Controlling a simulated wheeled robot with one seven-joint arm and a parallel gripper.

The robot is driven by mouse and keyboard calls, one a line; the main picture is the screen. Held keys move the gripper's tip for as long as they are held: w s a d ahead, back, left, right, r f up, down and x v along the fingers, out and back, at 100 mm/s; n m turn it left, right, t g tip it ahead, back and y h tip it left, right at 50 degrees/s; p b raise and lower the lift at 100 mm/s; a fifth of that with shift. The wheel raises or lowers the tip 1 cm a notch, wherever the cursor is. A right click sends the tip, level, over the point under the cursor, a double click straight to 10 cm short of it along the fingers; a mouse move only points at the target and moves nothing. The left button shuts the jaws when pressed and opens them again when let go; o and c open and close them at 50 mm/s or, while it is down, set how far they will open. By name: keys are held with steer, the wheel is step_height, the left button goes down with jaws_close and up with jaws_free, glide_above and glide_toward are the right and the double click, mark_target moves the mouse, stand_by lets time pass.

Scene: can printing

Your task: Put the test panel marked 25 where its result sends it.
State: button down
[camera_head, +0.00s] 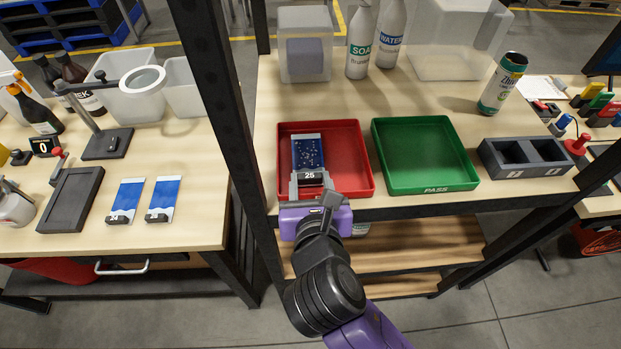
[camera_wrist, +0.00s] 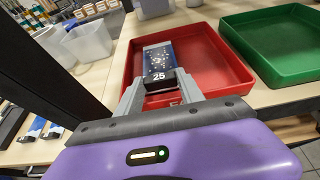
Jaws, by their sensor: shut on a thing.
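The test panel marked 25 (camera_head: 308,152) is blue with many pale specks and has a dark numbered grip block at its near end. In the wrist view the panel (camera_wrist: 157,57) also shows its specks and number. My gripper (camera_head: 311,184) is shut on the panel's block. It holds the panel over the left part of the red tray (camera_head: 362,160); I cannot tell whether the panel touches the tray floor. The green tray (camera_head: 425,150), marked PASS, is empty to the right. The red tray's front label is mostly hidden by my gripper.
Panels 24 (camera_head: 126,199) and another (camera_head: 164,198) lie on the left table, near a magnifier (camera_head: 143,80) and a dark plate (camera_head: 72,199). A black post (camera_head: 225,120) stands left of the red tray. A grey two-slot holder (camera_head: 526,158) stands right of the green tray.

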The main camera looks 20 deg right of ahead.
steer(key=shift+f, duration=0.2)
steer(key=c, duration=0.9)
jaws_free()
steer(key=shift+o, duration=0.8)
steer(key=shift+f, duration=0.15)
steer(key=shift+d, duration=0.1)
steer(key=shift+r, duration=0.4)
steer(key=v, duration=1.2)
steer(key=shift+r, duration=0.35)
steer(key=shift+f, duration=0.1)
